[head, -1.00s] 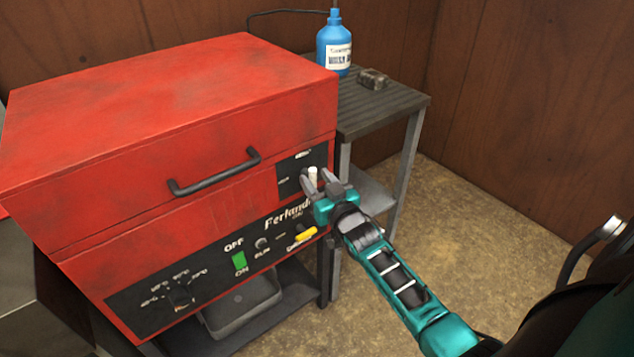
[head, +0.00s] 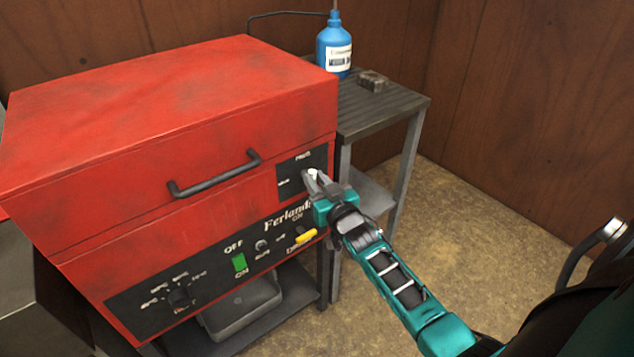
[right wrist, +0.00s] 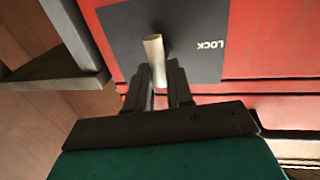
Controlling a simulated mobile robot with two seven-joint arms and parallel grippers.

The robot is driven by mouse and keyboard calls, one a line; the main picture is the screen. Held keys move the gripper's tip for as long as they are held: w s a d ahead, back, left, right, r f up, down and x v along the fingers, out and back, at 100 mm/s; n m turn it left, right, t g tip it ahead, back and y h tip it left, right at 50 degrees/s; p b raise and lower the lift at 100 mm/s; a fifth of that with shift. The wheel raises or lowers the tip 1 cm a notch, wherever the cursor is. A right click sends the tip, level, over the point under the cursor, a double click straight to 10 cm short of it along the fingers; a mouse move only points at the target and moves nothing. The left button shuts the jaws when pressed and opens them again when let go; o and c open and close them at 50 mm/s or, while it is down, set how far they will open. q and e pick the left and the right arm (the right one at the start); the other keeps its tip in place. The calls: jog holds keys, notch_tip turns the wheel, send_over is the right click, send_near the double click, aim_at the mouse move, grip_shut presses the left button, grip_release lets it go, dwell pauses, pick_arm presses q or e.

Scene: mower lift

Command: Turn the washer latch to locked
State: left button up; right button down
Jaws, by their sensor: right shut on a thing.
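The red washer (head: 190,130) has a black latch plate (head: 288,182) at the right end of its front, with small labels above and to the left. A pale latch handle (head: 312,174) stands out from this plate. My right gripper (head: 312,182) is shut on the handle, with one finger on each side. The right wrist view shows the handle (right wrist: 153,48) as a pale peg running down between the fingers (right wrist: 160,85), with the LOCK label upside down to its right. The fingers hide part of the handle. My left gripper is not in view.
Below the latch, the washer front carries a yellow switch (head: 306,236), a green switch (head: 239,262) and a knob (head: 180,297). A black lid handle (head: 215,175) is to the left. A side table (head: 385,103) with a blue bottle (head: 334,46) stands behind. The floor at right is clear.

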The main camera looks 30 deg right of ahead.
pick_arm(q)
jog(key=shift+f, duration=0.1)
pick_arm(e)
jog(key=shift+f+n, duration=0.1)
jog(key=shift+n, duration=0.2)
pick_arm(q)
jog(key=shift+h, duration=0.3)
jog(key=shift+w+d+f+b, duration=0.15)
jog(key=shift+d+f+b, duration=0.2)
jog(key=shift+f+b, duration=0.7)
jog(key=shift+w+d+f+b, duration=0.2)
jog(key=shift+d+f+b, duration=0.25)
jog(key=shift+b, duration=1.2)
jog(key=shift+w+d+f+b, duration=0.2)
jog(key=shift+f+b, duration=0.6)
jog(key=shift+b, duration=0.55)
pick_arm(e)
jog(key=shift+a+f+n+t+y, duration=0.1)
jog(key=shift+f+n+t+y, duration=0.3)
jog(key=shift+n, duration=2.9)
jog(key=shift+a+f+n+t+y, duration=0.1)
jog(key=shift+n+t+y, duration=0.5)
jog(key=shift+n, duration=2.7)
jog(key=shift+a+f+n+t+y, duration=0.2)
jog(key=shift+n+y, duration=0.6)
jog(key=shift+n, duration=2.5)
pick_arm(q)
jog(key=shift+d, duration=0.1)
pick_arm(e)
jog(key=shift+d, duration=0.15)
